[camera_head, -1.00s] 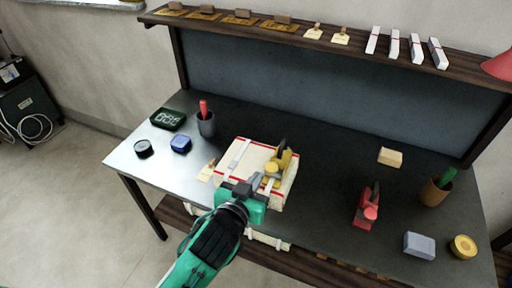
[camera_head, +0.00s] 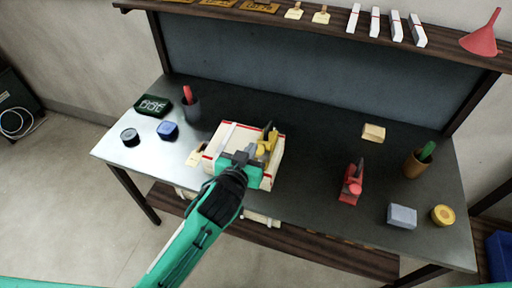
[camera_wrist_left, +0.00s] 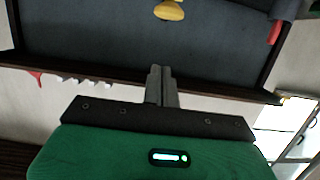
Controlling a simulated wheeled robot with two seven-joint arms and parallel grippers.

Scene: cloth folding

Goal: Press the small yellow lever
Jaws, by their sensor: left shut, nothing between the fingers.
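A yellow piece with a dark upright part (camera_head: 266,143) stands on the right part of a cream box with red edging (camera_head: 225,140), on the dark table. I take it for the small yellow lever, but its details are too small to tell. My left gripper (camera_head: 241,157) is shut and empty over the front of the box, just left of and nearer than the yellow piece. Contact cannot be told. In the left wrist view the shut fingers (camera_wrist_left: 162,86) show, with a yellow object (camera_wrist_left: 169,10) at the top edge, apart from them. My right gripper is not in view.
A red tool (camera_head: 351,185), a grey block (camera_head: 402,216), a yellow roll (camera_head: 443,215) and a brown cup (camera_head: 415,165) stand to the right. A blue container (camera_head: 168,130) and a dark cup (camera_head: 192,110) stand left. The table between box and red tool is clear.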

